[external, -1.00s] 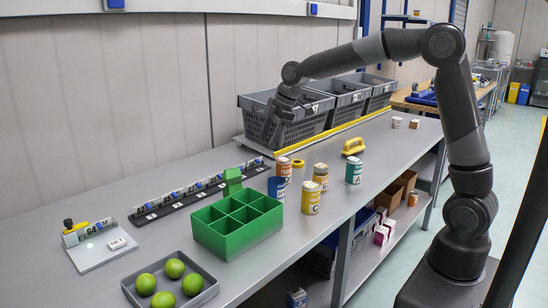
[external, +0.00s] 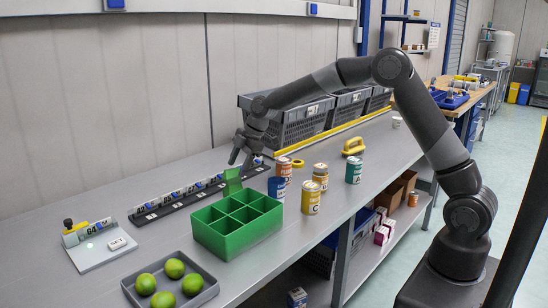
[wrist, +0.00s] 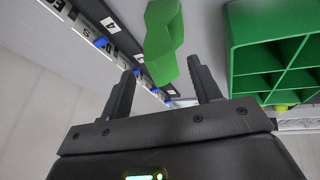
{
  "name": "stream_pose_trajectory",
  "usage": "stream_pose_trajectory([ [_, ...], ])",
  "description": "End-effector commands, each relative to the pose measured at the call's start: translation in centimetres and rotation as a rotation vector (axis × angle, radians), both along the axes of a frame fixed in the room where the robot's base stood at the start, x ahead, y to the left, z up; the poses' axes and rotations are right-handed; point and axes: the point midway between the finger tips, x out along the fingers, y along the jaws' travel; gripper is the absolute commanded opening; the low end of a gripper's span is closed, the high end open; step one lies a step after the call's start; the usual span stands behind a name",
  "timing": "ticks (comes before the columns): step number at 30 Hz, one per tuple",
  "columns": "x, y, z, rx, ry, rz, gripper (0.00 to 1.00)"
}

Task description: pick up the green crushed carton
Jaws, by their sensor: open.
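The green crushed carton (external: 232,181) stands on the grey bench behind the green divided box, close to the black numbered rail. In the wrist view the carton (wrist: 162,42) looks bent in the middle and lies just past the fingertips, between their lines. My gripper (external: 243,158) is above the carton and a little to its right in the external view, pointing down. In the wrist view my gripper (wrist: 160,80) has its two fingers spread apart with nothing held between them. The carton's lower part is partly hidden by the green box in the external view.
The green divided box (external: 238,238) stands right in front of the carton. The black rail (external: 190,196) runs behind it. Several cans, including a blue one (external: 277,190), stand to the right. A grey tray (external: 205,290) of limes is at the front.

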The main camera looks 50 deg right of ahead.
Motion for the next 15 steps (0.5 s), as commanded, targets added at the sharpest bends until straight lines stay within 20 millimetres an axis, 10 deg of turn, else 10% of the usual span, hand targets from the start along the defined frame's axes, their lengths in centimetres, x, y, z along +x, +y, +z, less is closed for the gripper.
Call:
stream_pose_trajectory([
  [15, 1.0, 1.8, -4.3, 0.0, 0.0, -0.001, 0.57],
])
